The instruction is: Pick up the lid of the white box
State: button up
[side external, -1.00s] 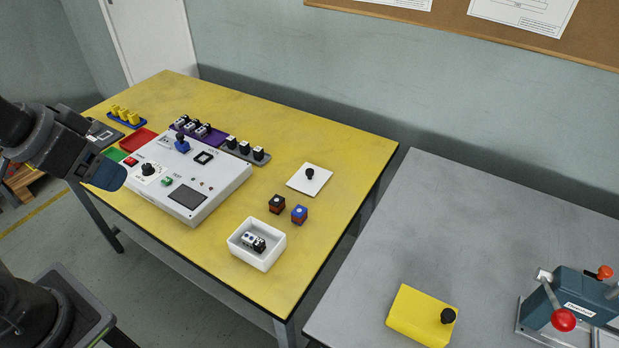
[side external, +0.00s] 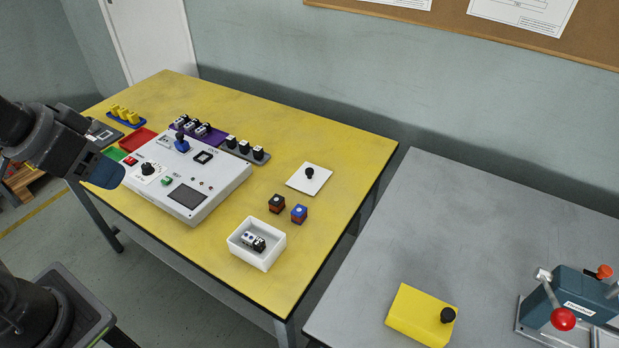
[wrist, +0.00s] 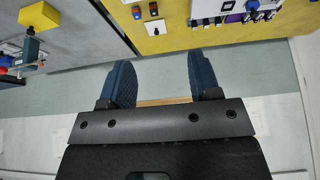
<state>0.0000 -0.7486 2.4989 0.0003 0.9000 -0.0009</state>
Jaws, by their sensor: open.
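The white lid (side external: 315,184) is a flat square plate with a black knob on top. It lies flat on the yellow table, behind the white box. The open white box (side external: 268,259) stands near the table's front right edge with small black-and-white parts inside. My gripper (side external: 105,172) is at the left, beside the table's front edge, well away from the lid. In the wrist view its two blue fingers (wrist: 163,82) are apart with nothing between them.
A white control panel (side external: 215,184) stands between my gripper and the lid. Two small cubes (side external: 276,204) (side external: 299,214) sit between box and lid. A grey table (side external: 430,220) at the right holds a yellow block (side external: 415,315) and a blue press (side external: 570,295).

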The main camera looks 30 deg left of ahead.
jog(key=w+r+n, duration=0.1)
jog(key=w+r, duration=0.2)
jog(key=w, duration=0.9)
jog(key=n+g+y, duration=0.1)
jog(key=n+y, duration=0.1)
jog(key=n, duration=0.2)
send_over(309, 170)
jog(key=s+d, duration=0.2)
jog(key=f, duration=3.1)
jog(key=shift+a+f, duration=0.25)
jog(key=shift+s+x, duration=0.15)
jog(key=shift+x, duration=1.25)
jog(key=shift+s+x, duration=0.15)
jog(key=shift+x, duration=1.2)
jog(key=shift+a+f, duration=0.1)
jog(key=shift+a, duration=0.05)
jog(key=c, duration=1)
jog(key=shift+c, duration=0.2)
